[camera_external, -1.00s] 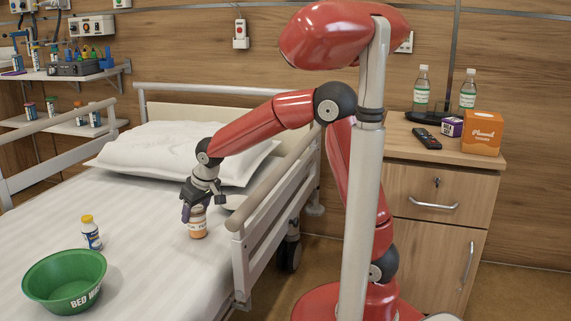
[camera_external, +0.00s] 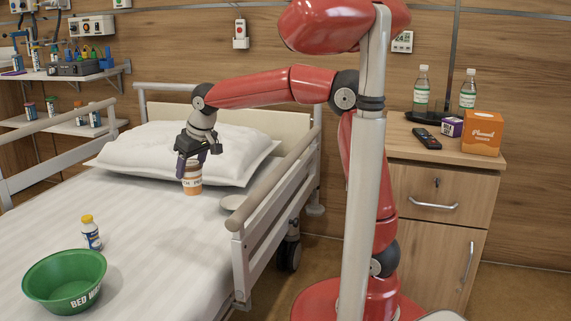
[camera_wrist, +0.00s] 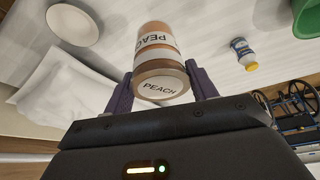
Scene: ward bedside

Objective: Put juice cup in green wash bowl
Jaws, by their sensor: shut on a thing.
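The juice cup (camera_external: 192,181) is orange with a white band, and its lid reads PEACH in the wrist view (camera_wrist: 160,87). My gripper (camera_external: 190,166) is shut on the cup near its lid end and holds it above the bed. In the wrist view a dark finger of my gripper (camera_wrist: 161,91) lies on each side of the cup. The green wash bowl (camera_external: 43,287) sits on the bed at the lower left, and part of it shows at the top right of the wrist view (camera_wrist: 307,20). The inside of the bowl that shows looks empty.
A small yellow-capped bottle (camera_external: 91,236) stands on the bed behind the bowl. A white plate (camera_external: 232,202) lies near the right bed rail (camera_external: 268,186). A pillow (camera_external: 170,150) is at the head. The sheet between cup and bowl is mostly clear.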

